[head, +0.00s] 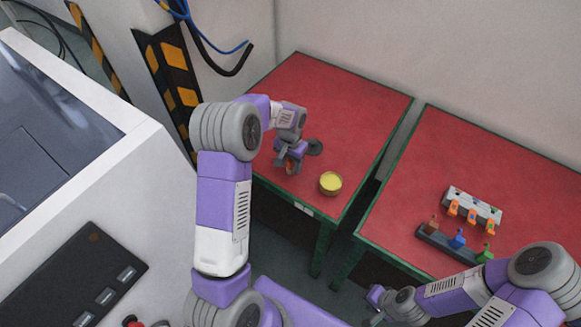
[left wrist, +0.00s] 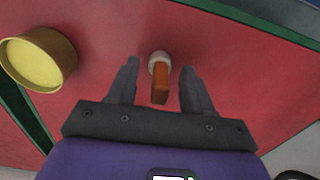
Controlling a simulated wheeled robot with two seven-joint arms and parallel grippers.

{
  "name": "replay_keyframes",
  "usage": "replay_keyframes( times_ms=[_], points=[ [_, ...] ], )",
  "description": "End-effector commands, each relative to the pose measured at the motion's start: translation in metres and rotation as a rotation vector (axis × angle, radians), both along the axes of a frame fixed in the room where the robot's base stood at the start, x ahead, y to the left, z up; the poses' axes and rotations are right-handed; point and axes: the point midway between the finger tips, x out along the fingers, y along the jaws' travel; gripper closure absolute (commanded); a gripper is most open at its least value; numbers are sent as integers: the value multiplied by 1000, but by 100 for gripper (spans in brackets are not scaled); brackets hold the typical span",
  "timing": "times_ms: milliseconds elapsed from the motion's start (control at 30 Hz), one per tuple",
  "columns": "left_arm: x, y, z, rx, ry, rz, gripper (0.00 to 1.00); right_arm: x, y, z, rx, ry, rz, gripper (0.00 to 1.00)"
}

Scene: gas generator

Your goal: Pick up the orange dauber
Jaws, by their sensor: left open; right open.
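The orange dauber (left wrist: 160,85) lies between the two spread fingers of my left gripper (left wrist: 160,80) in the left wrist view. It has an orange handle and a pale round end, with visible gaps to both fingers. In the head view my left gripper (head: 289,166) is low over the left red table, open, and hides most of the dauber; a small bit of orange shows there. My right gripper (head: 376,308) is open and empty at the bottom of the head view, away from the dauber.
A round tub with yellow contents (head: 331,182) stands close to the right of my left gripper. The right table (head: 420,165) carries a pale rack (head: 460,198) with orange pieces and a dark rack (head: 431,236) with coloured bottles.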

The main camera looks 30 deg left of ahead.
Motion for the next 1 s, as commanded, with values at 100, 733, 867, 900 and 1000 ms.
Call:
replay_keyframes(
  times_ms=[100, 733, 867, 900, 1000],
  points=[
    [0, 0, 0, 0, -1, 0, 49, 0, 0, 0, 0, 0, 0, 57],
    [0, 0, 0, 0, 0, 0, 100, 0, 0, 0, 0, 0, 0, 57],
    [0, 0, 6, 0, -2, 1, 100, 0, 0, 2, 0, 0, 0, 57],
    [1, 0, 11, 0, -3, 1, 100, 0, 0, 3, 0, 0, 0, 57],
    [1, 0, 30, 0, -5, 0, 100, 0, 0, 8, 0, 0, 0, 57]
  ],
)
